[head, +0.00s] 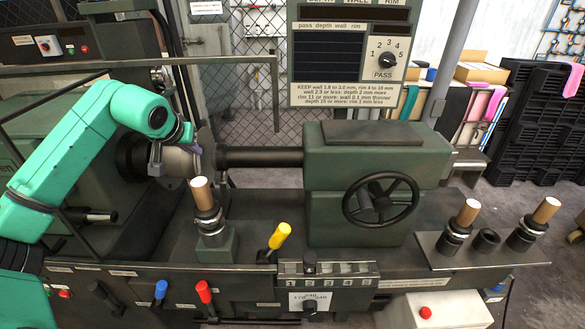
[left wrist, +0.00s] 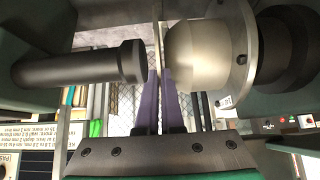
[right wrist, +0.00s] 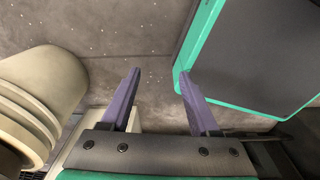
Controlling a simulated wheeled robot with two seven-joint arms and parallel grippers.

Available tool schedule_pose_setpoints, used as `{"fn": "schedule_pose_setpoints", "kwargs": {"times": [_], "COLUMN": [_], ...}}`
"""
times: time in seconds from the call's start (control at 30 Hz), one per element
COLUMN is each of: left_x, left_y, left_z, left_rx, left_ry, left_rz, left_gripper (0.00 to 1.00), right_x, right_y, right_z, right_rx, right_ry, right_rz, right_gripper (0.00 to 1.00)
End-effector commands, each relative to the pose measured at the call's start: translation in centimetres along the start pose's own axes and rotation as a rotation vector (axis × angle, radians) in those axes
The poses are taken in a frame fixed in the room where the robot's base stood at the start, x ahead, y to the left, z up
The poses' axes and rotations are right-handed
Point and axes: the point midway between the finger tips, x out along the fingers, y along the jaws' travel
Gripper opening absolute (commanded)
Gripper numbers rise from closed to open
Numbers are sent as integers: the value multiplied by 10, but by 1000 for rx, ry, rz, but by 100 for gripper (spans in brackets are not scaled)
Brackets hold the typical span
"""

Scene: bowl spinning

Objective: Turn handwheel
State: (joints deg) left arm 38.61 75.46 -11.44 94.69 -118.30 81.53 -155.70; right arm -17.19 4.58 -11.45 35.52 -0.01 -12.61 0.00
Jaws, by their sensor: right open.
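The handwheel (head: 381,201), dark with spokes and a hub, is on the front of the green tailstock (head: 335,165) in the head view. No gripper is at it. My left gripper (left wrist: 160,78) is at the left part of the lathe, well away from the wheel. In the left wrist view its fingers are close together on a thin disc (left wrist: 157,35), seen edge-on. The disc stands between the tailstock rod (left wrist: 85,64) and the rounded metal form (left wrist: 195,55), close to the form. My right gripper (right wrist: 160,76) is open and empty, outside the head view.
A yellow-handled lever (head: 279,236) and a post with a wooden-tipped roller (head: 203,200) stand on the bed. Spare rollers sit on a shelf (head: 480,255) at right. Blue and red levers (head: 204,292) line the front. The space before the handwheel looks clear.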

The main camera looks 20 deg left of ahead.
Motion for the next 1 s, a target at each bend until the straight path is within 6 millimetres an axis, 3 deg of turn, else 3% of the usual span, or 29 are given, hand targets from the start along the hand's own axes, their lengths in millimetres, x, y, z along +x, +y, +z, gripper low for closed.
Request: {"fn": "schedule_pose_setpoints", "kwargs": {"times": [0.07,0.17,0.27,0.33,0.47,0.57,0.7,0.87,1.0], "left_x": [0,0,0,0,0,0,0,0,0], "left_y": [0,0,0,0,0,0,0,0,0], "left_z": [0,0,0,0,0,0,0,0,0], "left_rx": [0,0,0,0,0,0,0,0,0], "left_ry": [1,1,1,1,1,1,1,1,1], "left_rz": [0,0,0,0,0,0,0,0,0], "left_gripper": [0,0,0,0,0,0,0,0,0], "right_x": [0,-2,-10,-22,-57,-94,-159,-248,-337], "right_y": [2,-3,-13,-25,-53,-76,-107,-138,-155], "right_z": [-1,-19,-61,-102,-178,-231,-294,-349,-381], "right_rx": [-3,-25,-79,-132,-226,-287,-353,-399,-411], "right_ry": [2,36,118,199,363,491,669,874,1054], "right_rz": [2,-1,-6,-10,-14,-13,-6,8,27], "right_gripper": [62,62,62,62,62,62,62,62,62]}}
